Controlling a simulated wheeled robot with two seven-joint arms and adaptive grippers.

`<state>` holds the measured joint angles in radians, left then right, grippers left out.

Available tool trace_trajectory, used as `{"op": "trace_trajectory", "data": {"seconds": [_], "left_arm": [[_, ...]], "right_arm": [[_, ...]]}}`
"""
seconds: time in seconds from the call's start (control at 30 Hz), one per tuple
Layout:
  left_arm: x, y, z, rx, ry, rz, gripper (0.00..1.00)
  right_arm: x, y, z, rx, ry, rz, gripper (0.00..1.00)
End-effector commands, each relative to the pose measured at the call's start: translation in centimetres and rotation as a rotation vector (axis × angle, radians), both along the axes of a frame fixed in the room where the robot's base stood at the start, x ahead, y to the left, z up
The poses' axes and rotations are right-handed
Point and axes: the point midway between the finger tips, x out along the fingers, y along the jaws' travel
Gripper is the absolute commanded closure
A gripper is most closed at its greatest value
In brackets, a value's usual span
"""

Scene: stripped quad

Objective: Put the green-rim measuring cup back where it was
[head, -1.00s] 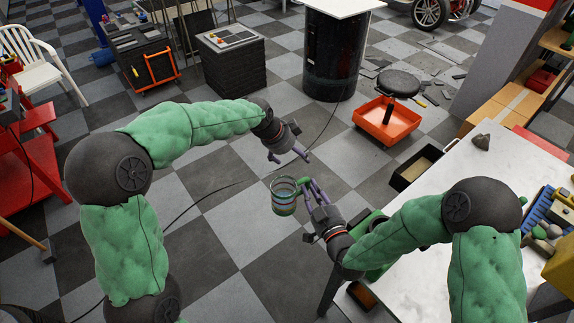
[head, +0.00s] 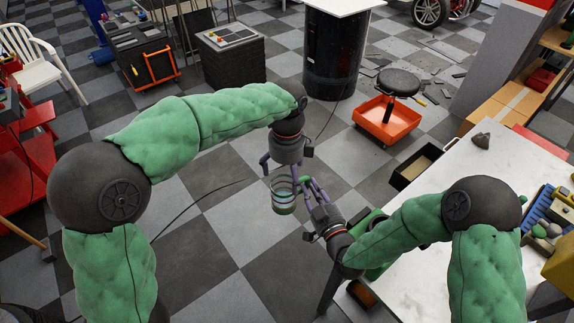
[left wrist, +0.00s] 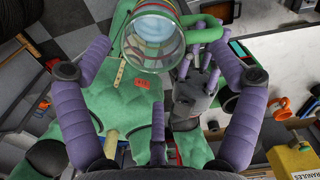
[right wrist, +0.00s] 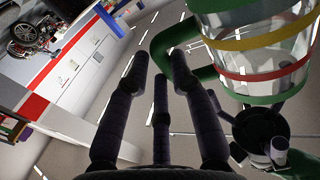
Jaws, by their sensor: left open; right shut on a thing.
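The measuring cup (head: 284,203) is clear, with a green rim, coloured bands and a green handle. My right gripper (head: 311,186) is shut on the handle and holds the cup in the air beside the white table. In the right wrist view the cup (right wrist: 265,68) is at the upper right, its handle (right wrist: 172,48) reaching between the fingers. My left gripper (head: 281,171) is open just behind the cup, pointing down at it. In the left wrist view the cup (left wrist: 150,42) is between the spread fingers; I cannot tell whether they touch it.
The white table (head: 440,265) is at the right, with a grey stone (head: 480,141) and a blue rack (head: 541,207) on it. An orange tray with a black stool seat (head: 399,82) stands beyond. Checkered floor lies open below the cup.

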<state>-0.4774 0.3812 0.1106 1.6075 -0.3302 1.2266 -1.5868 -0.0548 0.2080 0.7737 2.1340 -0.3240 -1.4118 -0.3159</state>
Motion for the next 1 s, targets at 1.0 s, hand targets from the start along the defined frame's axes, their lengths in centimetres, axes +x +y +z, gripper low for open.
{"op": "trace_trajectory", "data": {"seconds": [1.0], "left_arm": [[0.0, 0.0, -9.0, -0.001, 0.000, 0.001, 0.13]], "right_arm": [[0.0, 0.0, 0.0, 0.000, -0.001, 0.000, 1.00]]}}
